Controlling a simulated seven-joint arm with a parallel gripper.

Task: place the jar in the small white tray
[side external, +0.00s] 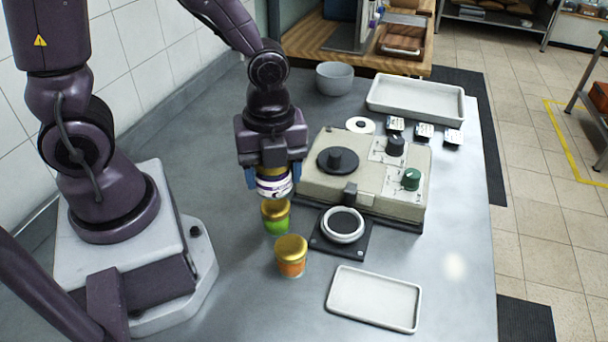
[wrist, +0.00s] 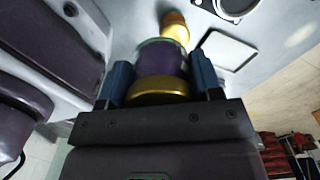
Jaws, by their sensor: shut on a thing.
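My gripper (side external: 273,178) is shut on a jar (side external: 274,187) with a pale label band, gripped between its two blue fingers. In the wrist view the held jar (wrist: 162,58) shows purple contents and a gold lid close to the palm. The jar looks upright and raised off the bench, just behind a green jar in the side view. The small white tray (side external: 374,299) lies empty at the front right of the bench, apart from the gripper. It also shows in the wrist view (wrist: 228,50), beyond the right finger.
A gold-lidded green jar (side external: 277,223) and an orange jar (side external: 291,262) stand below the gripper. A beige device (side external: 320,186) and a round-ringed black plate (side external: 343,225) stand to the right. A larger white tray (side external: 415,108) and grey bowl (side external: 335,79) are at the back.

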